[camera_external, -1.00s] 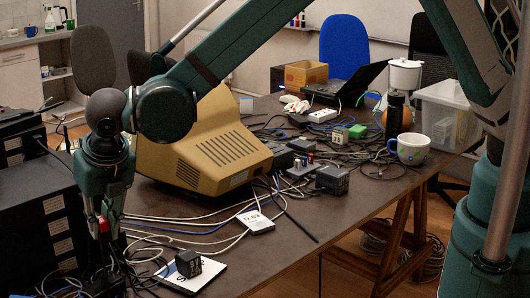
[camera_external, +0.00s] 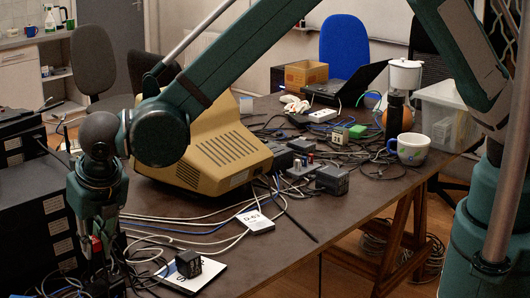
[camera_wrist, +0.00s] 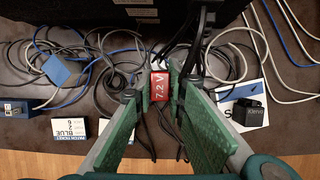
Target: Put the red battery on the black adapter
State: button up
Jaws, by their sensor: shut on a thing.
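My gripper (camera_external: 98,238) is shut on a red battery (camera_external: 96,244), left of the white card and in front of the dark equipment. In the wrist view the battery (camera_wrist: 159,87) is marked "7.2 V" and sits between the green fingers of my gripper (camera_wrist: 160,92). A black block-shaped adapter (camera_external: 188,263) lies on a white card, to the right of my gripper. It also shows in the wrist view (camera_wrist: 250,113), right of the fingers. Another dark block (camera_external: 332,180) lies farther back on the table. The frames do not settle which block is the named adapter.
Dark stacked equipment (camera_external: 38,215) stands at the left. A beige monitor (camera_external: 205,140) stands behind, and cables surround the card (camera_external: 210,274). A blue box (camera_wrist: 62,70) and a label card (camera_wrist: 68,127) lie left in the wrist view. Bare tabletop (camera_external: 275,255) shows right of the card.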

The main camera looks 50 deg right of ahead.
aim_at(100, 262)
jog(key=shift+f, duration=1.3)
jog(key=shift+f+b, duration=0.4)
jog(key=shift+f, duration=1.5)
jog(key=shift+f, duration=0.15)
jog(key=o, duration=0.9)
jog(key=p+v, duration=0.1)
jog(key=v, duration=1.1)
